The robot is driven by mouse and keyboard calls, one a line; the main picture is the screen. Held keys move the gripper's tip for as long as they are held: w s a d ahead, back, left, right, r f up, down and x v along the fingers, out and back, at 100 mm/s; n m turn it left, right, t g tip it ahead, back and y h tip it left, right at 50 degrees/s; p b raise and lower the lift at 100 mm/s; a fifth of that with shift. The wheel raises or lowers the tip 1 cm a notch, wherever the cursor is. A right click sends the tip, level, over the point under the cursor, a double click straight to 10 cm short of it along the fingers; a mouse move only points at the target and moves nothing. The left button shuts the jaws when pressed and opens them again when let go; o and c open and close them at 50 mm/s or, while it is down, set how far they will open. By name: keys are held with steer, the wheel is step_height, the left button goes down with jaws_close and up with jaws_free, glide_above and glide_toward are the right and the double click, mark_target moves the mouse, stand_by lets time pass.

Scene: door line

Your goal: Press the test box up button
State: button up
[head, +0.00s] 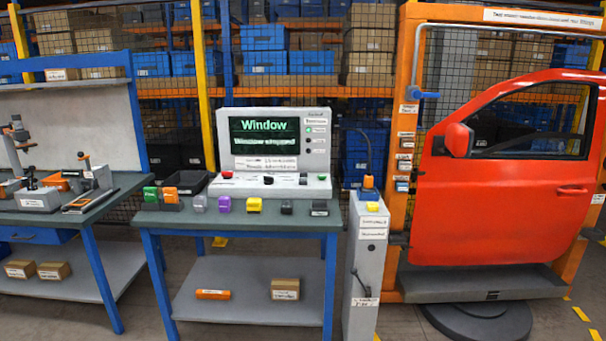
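The test box (225,125) is a light grey console standing on the middle bench. Its screen (263,133) shows "Window" and "Window stopped" in green. On its sloped lower front are a red button (227,175), a dark button (268,180) and another dark control (303,180). Small round indicators run down the right side of the screen, one of them green. The labels are too small to read, so I cannot tell which button is the up button. My gripper is not in view.
Several coloured connectors (254,205) lie along the front of the bench (240,222). A grey post (367,265) stands just right of it. A red car door (505,190) hangs in an orange frame (404,100). Another bench (100,207) with tools stands left.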

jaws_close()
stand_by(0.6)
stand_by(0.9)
